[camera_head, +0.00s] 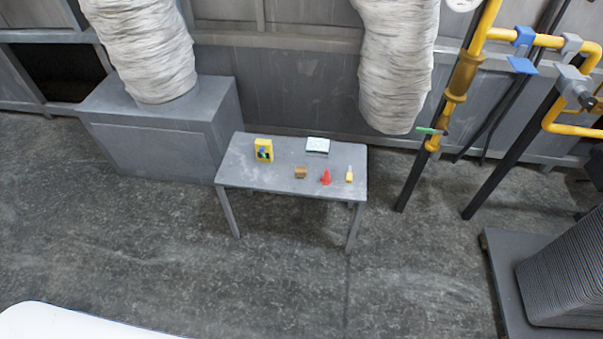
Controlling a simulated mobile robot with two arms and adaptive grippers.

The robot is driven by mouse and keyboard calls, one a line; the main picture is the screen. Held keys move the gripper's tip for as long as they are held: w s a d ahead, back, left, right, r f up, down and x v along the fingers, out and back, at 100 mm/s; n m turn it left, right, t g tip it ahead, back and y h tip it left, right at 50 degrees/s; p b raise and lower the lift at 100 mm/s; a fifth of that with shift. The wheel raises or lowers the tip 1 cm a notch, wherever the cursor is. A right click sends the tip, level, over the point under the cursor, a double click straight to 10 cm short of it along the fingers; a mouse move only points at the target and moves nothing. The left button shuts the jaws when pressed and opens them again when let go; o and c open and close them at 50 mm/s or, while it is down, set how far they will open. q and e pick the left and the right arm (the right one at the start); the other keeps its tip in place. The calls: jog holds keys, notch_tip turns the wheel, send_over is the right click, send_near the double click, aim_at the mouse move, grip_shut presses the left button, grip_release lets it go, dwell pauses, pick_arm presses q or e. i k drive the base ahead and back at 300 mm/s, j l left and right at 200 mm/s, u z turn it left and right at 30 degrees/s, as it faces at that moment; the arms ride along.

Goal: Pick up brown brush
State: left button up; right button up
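A small brown block-like thing (301,172) lies near the middle of the front part of a grey table (240,175). It is the only brown thing I see on the table; it is too small to tell whether it is the brush. Neither of my grippers shows in the head view.
The table also holds a yellow box (264,151), a white flat item (317,145), a red cone-shaped thing (326,178) and a small yellow thing (349,174). A grey cabinet (155,150) stands left, yellow pipes (462,75) right. Floor in front is clear.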

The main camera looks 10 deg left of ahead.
aim_at(300, 171)
jog(key=i+j+z, duration=0.45)
jog(key=j, duration=0.15)
jog(key=i+j+z, duration=0.2)
jog(key=j, duration=0.15)
jog(key=j+z, duration=0.2)
jog(key=j, duration=0.15)
